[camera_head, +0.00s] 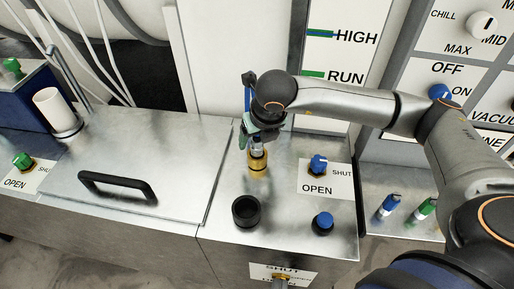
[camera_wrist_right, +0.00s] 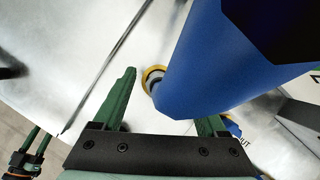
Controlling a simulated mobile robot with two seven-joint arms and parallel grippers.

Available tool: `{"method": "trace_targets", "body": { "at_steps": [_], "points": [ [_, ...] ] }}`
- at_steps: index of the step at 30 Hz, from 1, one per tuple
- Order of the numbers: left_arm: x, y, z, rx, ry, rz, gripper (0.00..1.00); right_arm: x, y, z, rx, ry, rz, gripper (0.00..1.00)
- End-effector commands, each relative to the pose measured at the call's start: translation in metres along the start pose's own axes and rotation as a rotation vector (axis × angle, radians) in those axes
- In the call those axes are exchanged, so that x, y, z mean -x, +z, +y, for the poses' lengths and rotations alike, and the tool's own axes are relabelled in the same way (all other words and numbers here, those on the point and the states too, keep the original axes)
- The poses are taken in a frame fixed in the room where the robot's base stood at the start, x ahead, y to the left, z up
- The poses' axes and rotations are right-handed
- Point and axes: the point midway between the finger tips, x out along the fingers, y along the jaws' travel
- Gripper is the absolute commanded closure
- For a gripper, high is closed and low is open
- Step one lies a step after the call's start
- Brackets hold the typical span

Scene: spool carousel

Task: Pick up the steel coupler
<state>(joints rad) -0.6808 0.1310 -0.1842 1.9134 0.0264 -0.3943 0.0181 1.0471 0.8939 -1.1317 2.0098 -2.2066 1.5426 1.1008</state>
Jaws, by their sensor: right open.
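A small steel piece, which looks like the steel coupler (camera_head: 257,143), stands on a brass fitting (camera_head: 258,164) on the metal counter. My right gripper (camera_head: 262,128) is just above and around its top in the head view; contact cannot be told. In the right wrist view my right gripper (camera_wrist_right: 168,105) has its green fingers apart. A large blue part (camera_wrist_right: 215,60) fills much of that view and hides most of the coupler. Green fingers at the lower left of the wrist view look like my left gripper (camera_wrist_right: 36,145); their opening is unclear.
A black round cup (camera_head: 246,211) stands in front of the brass fitting. A blue knob (camera_head: 318,163) by an OPEN/SHUT label and another blue knob (camera_head: 323,222) are to the right. A lid with a black handle (camera_head: 117,186) lies left. The counter between is clear.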

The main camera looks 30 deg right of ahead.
Motion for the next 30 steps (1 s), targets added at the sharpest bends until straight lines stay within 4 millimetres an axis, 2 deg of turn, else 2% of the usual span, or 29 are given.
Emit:
{"method": "trace_targets", "body": {
  "at_steps": [6,25,30],
  "points": [
    [-0.0002,-0.0003,0.0000,0.000,0.000,0.001,0.50,-0.0005,-0.0001,0.0003,0.001,0.001,0.000,0.28],
    [-0.0004,-0.0014,-0.0002,0.000,0.000,0.003,0.50,-0.0001,0.0000,0.0002,0.000,0.000,0.000,0.99],
    [-0.0004,-0.0015,-0.0003,-0.001,0.000,0.003,0.50,0.0000,0.0001,0.0002,0.000,0.000,0.000,1.00]
  ]
}}
